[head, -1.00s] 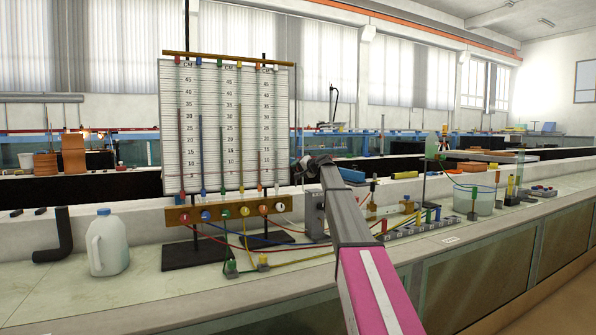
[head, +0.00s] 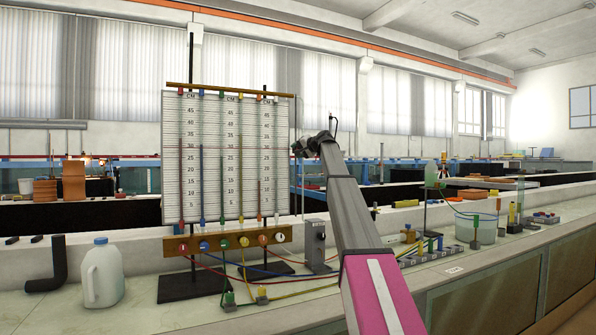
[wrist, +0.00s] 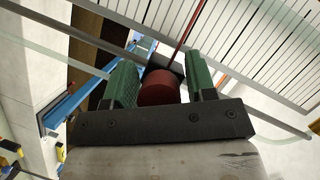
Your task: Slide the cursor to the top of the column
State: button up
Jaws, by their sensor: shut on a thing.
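My gripper (head: 308,146) is in front of the right edge of the white scale board, a little above its mid height. In the wrist view my gripper (wrist: 160,88) has its green fingers on either side of the cursor's dark red round knob (wrist: 159,88) and is shut on it. A dark block behind the knob and a thin red pointer (wrist: 183,33) show there. In the head view the pointer lies level across the board. The thin upright column (head: 303,203) stands beside the board's right edge; my gripper and arm hide part of it.
The scale board (head: 247,165) carries coloured tubes, with a wooden bar (head: 225,90) across its top. A grey box (head: 317,243) stands on the bench right of the board. A white jug (head: 102,275) stands at left.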

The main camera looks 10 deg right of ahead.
notch_tip(320, 180, up, 7)
jog(key=shift+f, duration=0.1)
dwell(0.4)
jog(key=o, duration=1)
jog(key=shift+s+d, duration=0.1)
jog(key=v, duration=1)
jog(key=shift+s+d, duration=0.1)
jog(key=shift+s, duration=0.15)
